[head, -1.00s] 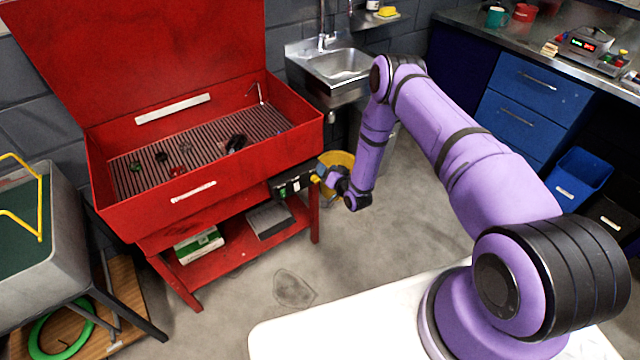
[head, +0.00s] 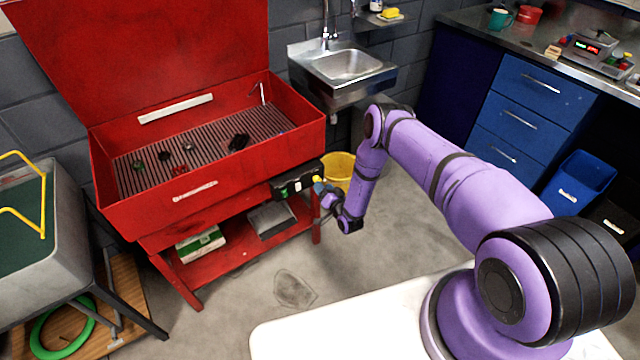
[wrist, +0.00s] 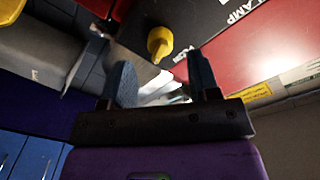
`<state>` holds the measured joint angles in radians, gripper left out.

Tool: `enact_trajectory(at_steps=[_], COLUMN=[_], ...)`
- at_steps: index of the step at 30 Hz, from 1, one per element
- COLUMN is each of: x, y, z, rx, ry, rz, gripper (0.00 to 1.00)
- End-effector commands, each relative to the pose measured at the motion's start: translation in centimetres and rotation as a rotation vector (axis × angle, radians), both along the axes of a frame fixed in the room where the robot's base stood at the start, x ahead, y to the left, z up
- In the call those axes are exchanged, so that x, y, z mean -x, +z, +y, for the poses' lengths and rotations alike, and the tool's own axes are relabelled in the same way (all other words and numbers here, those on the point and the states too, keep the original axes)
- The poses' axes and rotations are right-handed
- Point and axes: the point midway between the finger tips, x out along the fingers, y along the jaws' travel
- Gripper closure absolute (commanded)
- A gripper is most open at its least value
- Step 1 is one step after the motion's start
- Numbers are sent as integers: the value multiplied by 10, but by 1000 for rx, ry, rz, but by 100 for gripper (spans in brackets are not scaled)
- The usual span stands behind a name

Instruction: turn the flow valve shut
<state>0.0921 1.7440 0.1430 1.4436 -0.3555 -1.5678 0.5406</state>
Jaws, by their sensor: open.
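A yellow knob (wrist: 159,43), which looks like the flow valve's handle, sticks out from a dark panel (wrist: 205,45) in the wrist view. In the head view the knob is a tiny yellow spot (head: 318,180) at the right end of a black control box (head: 292,184) on the front of the red parts washer (head: 205,200). My gripper (wrist: 161,78) is open and empty, its two fingers pointing at the knob. The knob lies just beyond the fingertips, roughly between their lines, apparently not held. In the head view my gripper (head: 326,193) is close in front of the box's right end.
A yellow bucket (head: 339,168) stands behind my wrist, under the steel sink (head: 348,64). The washer's lower shelf (head: 238,252) holds boxes. The concrete floor in front is clear. Blue drawers (head: 530,110) and a worktop line the right side.

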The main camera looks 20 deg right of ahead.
Motion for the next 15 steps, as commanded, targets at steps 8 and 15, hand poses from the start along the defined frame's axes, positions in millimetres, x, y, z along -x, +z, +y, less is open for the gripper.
enact_trajectory(at_steps=[8, 15], x=[-28, -31], y=[0, 0], z=[7, 8], rx=[1, 0], ry=[1, 0], rz=[1, 1], gripper=[44, 44])
